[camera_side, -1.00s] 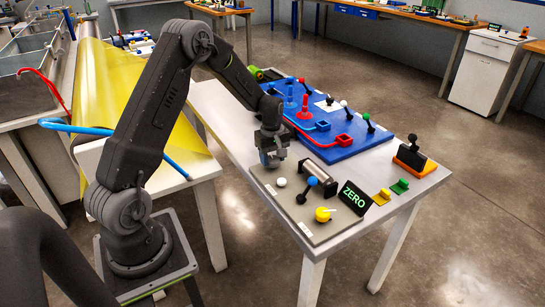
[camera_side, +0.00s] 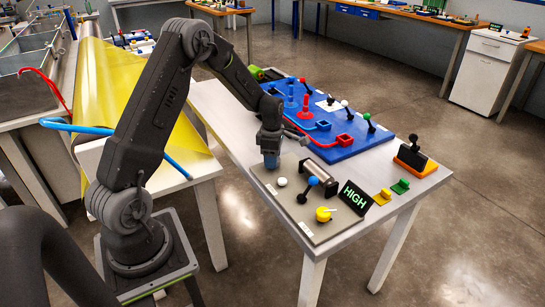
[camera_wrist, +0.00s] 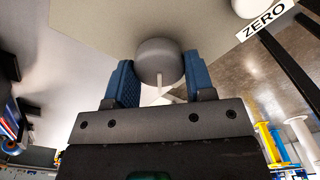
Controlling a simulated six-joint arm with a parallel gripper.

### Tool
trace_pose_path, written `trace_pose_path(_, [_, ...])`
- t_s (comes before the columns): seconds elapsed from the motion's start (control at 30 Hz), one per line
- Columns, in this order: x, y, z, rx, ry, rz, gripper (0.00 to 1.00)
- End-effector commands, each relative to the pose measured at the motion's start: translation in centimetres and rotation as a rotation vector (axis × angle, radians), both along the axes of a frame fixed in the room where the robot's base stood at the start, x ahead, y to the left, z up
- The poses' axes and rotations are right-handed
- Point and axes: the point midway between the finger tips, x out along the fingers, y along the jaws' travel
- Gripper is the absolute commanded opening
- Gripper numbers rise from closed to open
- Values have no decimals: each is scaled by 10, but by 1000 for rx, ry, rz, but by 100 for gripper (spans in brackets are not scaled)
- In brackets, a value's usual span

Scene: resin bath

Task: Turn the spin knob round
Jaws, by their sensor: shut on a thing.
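The spin knob (camera_wrist: 158,60) is a grey rounded knob, seen in the wrist view between the two blue finger pads of my gripper (camera_wrist: 160,85). The pads are shut on its sides. In the side view my gripper (camera_side: 271,163) points down at the back left corner of the grey panel (camera_side: 290,205) and hides the knob.
Close by on the panel are a white round knob (camera_side: 282,182), a metal cylinder (camera_side: 318,172), a blue-tipped lever (camera_side: 313,181) and a yellow knob (camera_side: 323,214). A blue board (camera_side: 345,150) with levers and red parts lies behind.

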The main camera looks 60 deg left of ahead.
Motion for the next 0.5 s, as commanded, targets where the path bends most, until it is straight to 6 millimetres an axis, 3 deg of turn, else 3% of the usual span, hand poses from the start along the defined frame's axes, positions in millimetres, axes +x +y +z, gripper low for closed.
trace_pose_path(0.5, [0, 0, 1, 2, -3, 214, 26])
